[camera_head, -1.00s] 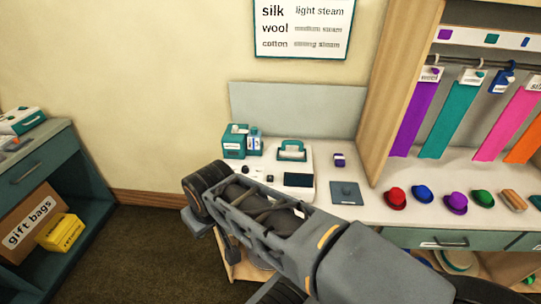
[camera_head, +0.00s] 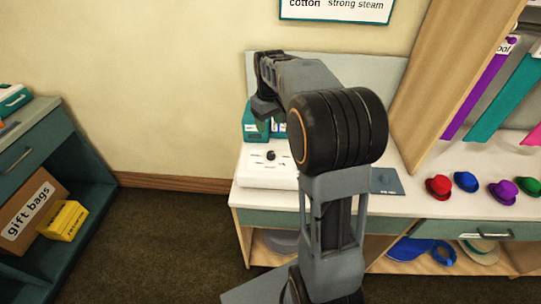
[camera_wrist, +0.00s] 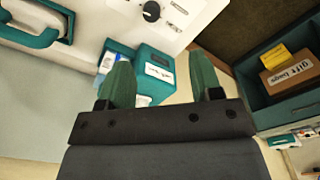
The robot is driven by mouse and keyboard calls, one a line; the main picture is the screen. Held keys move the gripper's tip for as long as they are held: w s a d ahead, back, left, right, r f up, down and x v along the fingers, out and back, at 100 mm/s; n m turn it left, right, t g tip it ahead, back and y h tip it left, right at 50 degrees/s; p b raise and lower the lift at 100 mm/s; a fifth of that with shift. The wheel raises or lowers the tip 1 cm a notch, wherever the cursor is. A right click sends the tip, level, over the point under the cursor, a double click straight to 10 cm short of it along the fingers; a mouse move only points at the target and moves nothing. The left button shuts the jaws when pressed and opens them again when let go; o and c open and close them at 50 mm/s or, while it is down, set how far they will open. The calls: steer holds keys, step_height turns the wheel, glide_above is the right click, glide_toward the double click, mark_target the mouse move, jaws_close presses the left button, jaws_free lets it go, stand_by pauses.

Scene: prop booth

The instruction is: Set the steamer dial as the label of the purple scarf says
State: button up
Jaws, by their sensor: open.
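The white steamer (camera_head: 262,172) stands on the counter, partly hidden by my arm. Its black dial (camera_head: 270,155) shows on top, with small marks around it too blurred to read. The dial also shows at the top edge of the wrist view (camera_wrist: 151,11); its setting cannot be told. The purple scarf (camera_head: 478,95) hangs at the right; its label (camera_head: 503,45) is cut off by the post, but a second ago it read wool. My gripper (camera_wrist: 162,80) is open and empty, apart from the dial. The wall chart (camera_head: 335,8) now shows only cotton, strong steam.
A teal box (camera_wrist: 152,75) shows behind my fingers. A dark flat pad (camera_head: 385,181) lies right of the steamer. Hats, such as a red one (camera_head: 438,188), line the counter. A teal shelf unit (camera_head: 40,140) with a gift bags box (camera_head: 32,208) stands left. Floor between is clear.

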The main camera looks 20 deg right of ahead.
mark_target(271, 153)
steer(key=f, duration=0.5)
steer(key=w+d+f, duration=0.1)
steer(key=f, duration=0.4)
steer(key=w+f, duration=0.1)
steer(key=f, duration=0.4)
steer(key=shift+d+f, duration=0.3)
steer(key=shift+f, duration=0.05)
steer(key=c, duration=0.9)
